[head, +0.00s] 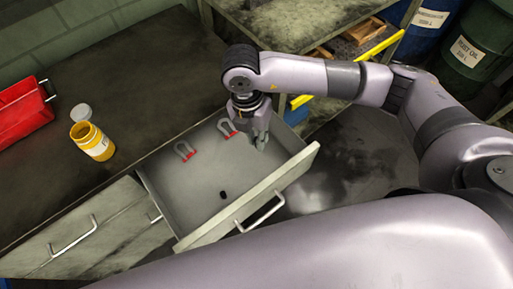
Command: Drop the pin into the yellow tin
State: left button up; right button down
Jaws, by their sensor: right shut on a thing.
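The yellow tin (92,142) stands open on the dark bench top at the left, with a white label on its side. My right gripper (262,144) points down over the far right part of the open drawer (190,226), well to the right of the tin. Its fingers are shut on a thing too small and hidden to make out. A small black piece (222,195) lies on the drawer floor; I cannot tell whether it is the pin. My left gripper is out of view.
A grey round lid (81,112) lies beside the tin. Two red and grey horseshoe magnets (185,151) (227,127) lie in the drawer. A red box (22,113) sits at the far left. Shelving (290,22) and drums (471,45) stand behind. The bench between tin and drawer is clear.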

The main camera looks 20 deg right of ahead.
jog(key=shift+r, duration=0.9)
